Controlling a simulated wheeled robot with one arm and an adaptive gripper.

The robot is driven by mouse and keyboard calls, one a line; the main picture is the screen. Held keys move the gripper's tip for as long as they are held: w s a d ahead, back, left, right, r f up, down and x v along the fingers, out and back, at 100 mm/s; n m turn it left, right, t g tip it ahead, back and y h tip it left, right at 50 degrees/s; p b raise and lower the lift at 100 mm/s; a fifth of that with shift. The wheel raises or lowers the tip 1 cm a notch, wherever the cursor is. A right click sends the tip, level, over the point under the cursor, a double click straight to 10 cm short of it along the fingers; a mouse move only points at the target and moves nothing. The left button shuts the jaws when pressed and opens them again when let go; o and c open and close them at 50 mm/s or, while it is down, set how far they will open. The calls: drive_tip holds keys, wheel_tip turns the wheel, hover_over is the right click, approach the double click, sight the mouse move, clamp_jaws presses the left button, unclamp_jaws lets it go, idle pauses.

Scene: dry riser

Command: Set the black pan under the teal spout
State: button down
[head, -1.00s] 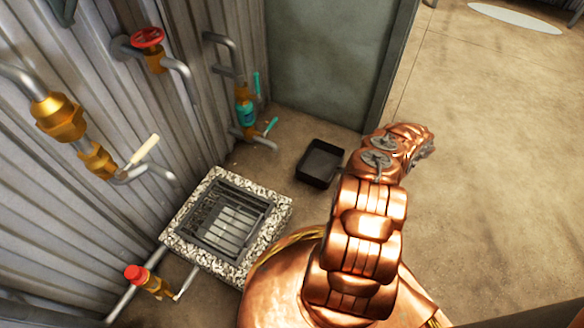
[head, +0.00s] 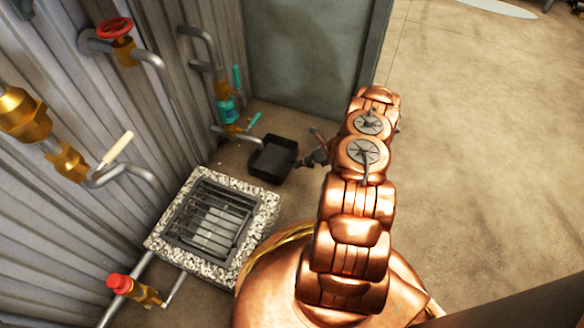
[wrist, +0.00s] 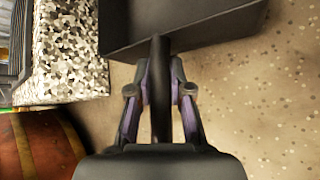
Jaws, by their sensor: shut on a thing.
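The black pan (head: 274,160) is a square, shallow tray at the foot of the corrugated wall. The teal spout (head: 228,110) is a pipe with a teal valve body, and its grey outlet points right. In the head view the outlet's end meets the pan's left rim; I cannot tell how far it reaches over the pan. My gripper (head: 316,154) is right of the pan, partly hidden by my arm. In the wrist view my gripper (wrist: 160,88) is shut on the pan's dark handle (wrist: 161,110), with the pan (wrist: 185,25) ahead of it.
A grated drain with a pebbled rim (head: 158,243) is left of and nearer than the pan. A red-wheel valve (head: 115,28), a brass valve with a cream lever (head: 118,148) and a red-capped tap (head: 120,284) are along the wall. Open floor (head: 470,160) lies right.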

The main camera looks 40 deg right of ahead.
sight(286, 162)
drive_tip(key=shift+w+a+f+b, duration=0.1)
drive_tip(key=shift+w+a+b, duration=0.3)
drive_tip(key=shift+a, duration=0.2)
drive_tip(key=shift+w+a+f+b, duration=0.1)
drive_tip(key=shift+w+a+b, duration=0.25)
drive_tip(key=shift+a, duration=0.25)
drive_tip(key=shift+w+a+f+b, duration=0.2)
drive_tip(key=shift+f+b, duration=0.1)
drive_tip(key=shift+f, duration=0.35)
drive_tip(key=c, duration=1.1)
unclamp_jaws()
drive_tip(key=shift+o, duration=0.2)
drive_tip(key=shift+r, duration=0.15)
